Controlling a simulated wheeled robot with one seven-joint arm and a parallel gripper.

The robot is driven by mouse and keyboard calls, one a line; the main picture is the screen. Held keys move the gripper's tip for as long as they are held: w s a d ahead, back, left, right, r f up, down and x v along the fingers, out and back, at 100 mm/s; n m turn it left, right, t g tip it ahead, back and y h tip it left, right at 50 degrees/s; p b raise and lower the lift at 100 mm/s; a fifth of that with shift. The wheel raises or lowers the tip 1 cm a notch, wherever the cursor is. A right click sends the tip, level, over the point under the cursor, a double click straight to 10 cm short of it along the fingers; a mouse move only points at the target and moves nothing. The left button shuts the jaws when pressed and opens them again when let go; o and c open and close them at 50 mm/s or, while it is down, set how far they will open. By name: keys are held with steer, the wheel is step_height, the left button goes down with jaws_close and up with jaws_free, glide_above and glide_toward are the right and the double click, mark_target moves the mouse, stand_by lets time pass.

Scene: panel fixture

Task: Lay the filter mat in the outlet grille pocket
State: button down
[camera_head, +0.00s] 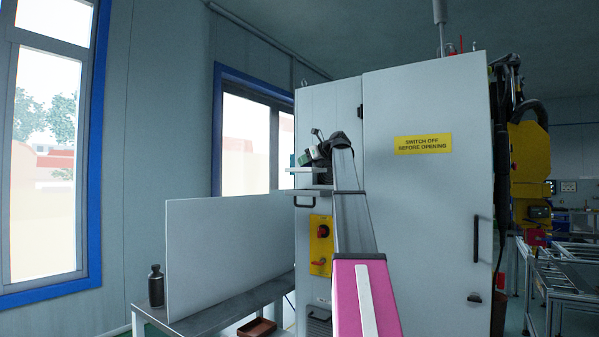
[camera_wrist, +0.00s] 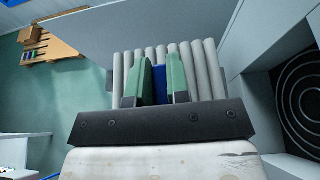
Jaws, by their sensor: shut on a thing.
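The filter mat (camera_wrist: 205,66), a pale grey pleated piece with a blue part (camera_wrist: 160,84), shows in the wrist view. My gripper (camera_wrist: 160,82) is shut on it, with its green fingers on either side of the blue part. In the head view my gripper (camera_head: 307,158) is small and partly hidden by my arm, beside the cabinet's upper left; the mat is not clear there. A dark round grille of concentric rings (camera_wrist: 303,103) stands at the right of the wrist view, apart from the mat. I cannot tell whether it belongs to the outlet grille pocket.
A tall grey cabinet (camera_head: 430,200) with a yellow warning label (camera_head: 423,144) fills the middle. A red switch on a yellow plate (camera_head: 321,245) is on its left part. A large grey panel (camera_head: 225,250) stands on a bench, near a dark bottle (camera_head: 156,286) and a brown tray (camera_head: 257,329).

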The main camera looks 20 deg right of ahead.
steer(key=shift+s+d+r, duration=0.2)
steer(key=shift+d, duration=0.35)
steer(key=shift+s+d+r, duration=0.2)
steer(key=shift+d, duration=0.35)
steer(key=shift+d+f, duration=0.1)
steer(key=shift+d, duration=0.1)
steer(key=shift+f, duration=3.35)
steer(key=shift+f, duration=1.4)
steer(key=c, duration=1)
jaws_free()
